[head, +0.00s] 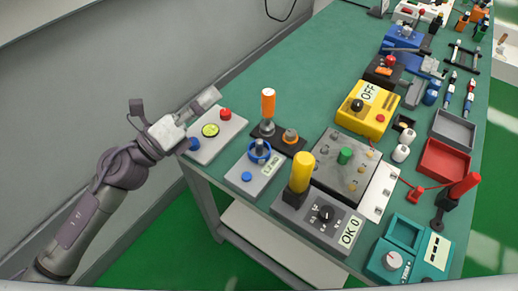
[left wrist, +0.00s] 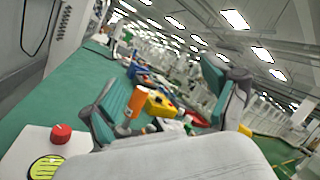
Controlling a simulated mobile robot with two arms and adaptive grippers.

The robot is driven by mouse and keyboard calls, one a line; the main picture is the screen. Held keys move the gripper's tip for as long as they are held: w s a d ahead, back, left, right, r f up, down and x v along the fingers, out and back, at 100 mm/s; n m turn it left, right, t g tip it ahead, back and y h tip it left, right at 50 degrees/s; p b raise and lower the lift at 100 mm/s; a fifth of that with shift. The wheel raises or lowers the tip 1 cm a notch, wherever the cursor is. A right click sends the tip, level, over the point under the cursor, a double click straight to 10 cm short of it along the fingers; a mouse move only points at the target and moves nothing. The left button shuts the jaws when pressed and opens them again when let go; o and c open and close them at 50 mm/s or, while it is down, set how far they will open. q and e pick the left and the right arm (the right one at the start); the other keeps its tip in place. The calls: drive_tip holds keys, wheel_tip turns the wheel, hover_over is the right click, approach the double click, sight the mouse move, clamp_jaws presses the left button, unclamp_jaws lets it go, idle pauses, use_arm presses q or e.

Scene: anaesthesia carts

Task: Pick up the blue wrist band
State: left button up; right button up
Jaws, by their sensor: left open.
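The blue wrist band (head: 260,150) shows in the head view as a blue ring standing on a small grey box (head: 250,176) with a label and a blue button, near the bench's left edge. In the left wrist view I cannot make the band out. My left gripper (head: 174,103) is open and empty, left of the band and apart from it, by the bench's left edge. Its two spread fingers also show in the left wrist view (left wrist: 168,98). My right gripper is in neither view.
A grey box with a red button (head: 225,113) lies beside my left gripper. An orange-handled tool (head: 268,105) stands close behind the band. A yellow-handled device (head: 302,172) stands to its right. The green bench top (head: 310,58) is clear farther back.

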use_arm(q)
wheel_tip(320, 180, down, 4)
drive_tip(key=s+d+m+g, duration=0.2)
drive_tip(key=m+g, duration=0.6)
drive_tip(key=m, duration=0.2)
drive_tip(key=m+g+y+p, duration=0.2)
drive_tip(key=m+g+y, duration=0.1)
drive_tip(key=m, duration=0.2)
approach(264, 153)
drive_tip(key=d, duration=0.2)
drive_tip(key=d+r, duration=0.1)
drive_tip(key=d, duration=0.1)
drive_tip(key=shift+d+r, duration=0.25)
drive_tip(key=shift+d, duration=0.05)
drive_tip(key=p+x, duration=0.1)
drive_tip(key=x, duration=0.3)
drive_tip(key=shift+w+d+f+p, duration=0.15)
drive_tip(key=shift+w+f+p, duration=0.15)
drive_tip(key=shift+f+p, duration=0.15)
drive_tip(key=shift+w+d+f+y, duration=0.1)
drive_tip(key=shift+d+f+y, duration=0.2)
drive_tip(key=shift+d, duration=0.05)
drive_tip(key=c, duration=1.1)
drive_tip(key=shift+r, duration=0.1)
